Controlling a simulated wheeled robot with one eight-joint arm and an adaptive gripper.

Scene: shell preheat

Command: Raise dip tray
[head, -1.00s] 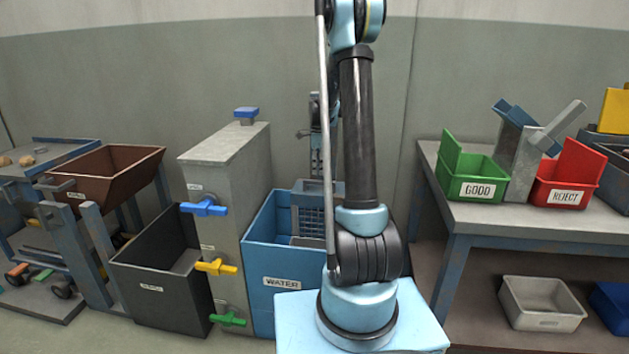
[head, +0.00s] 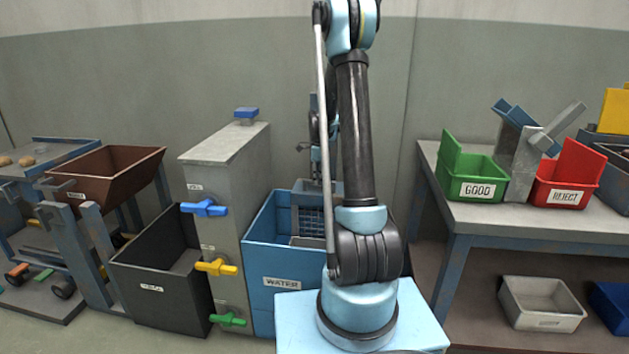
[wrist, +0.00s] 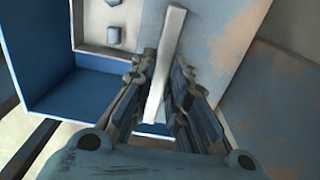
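The dip tray (head: 308,221) is a grey mesh basket inside the blue water tank (head: 272,262) in the head view, with a grey upright behind it. In the wrist view, a pale bar (wrist: 169,50) lies lengthwise between the two fingers of my gripper (wrist: 165,65). The fingers stand close on either side of the bar. I cannot tell whether they press on it. In the head view my gripper is mostly hidden behind my arm, above the tank. The blue tank wall (wrist: 75,88) also shows in the wrist view.
A grey column (head: 226,175) with blue, yellow and green handles stands left of the tank. A dark bin (head: 160,295) and a brown hopper (head: 108,180) stand further left. A table (head: 555,227) with the green (head: 475,187) and red (head: 562,195) bins is on the right.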

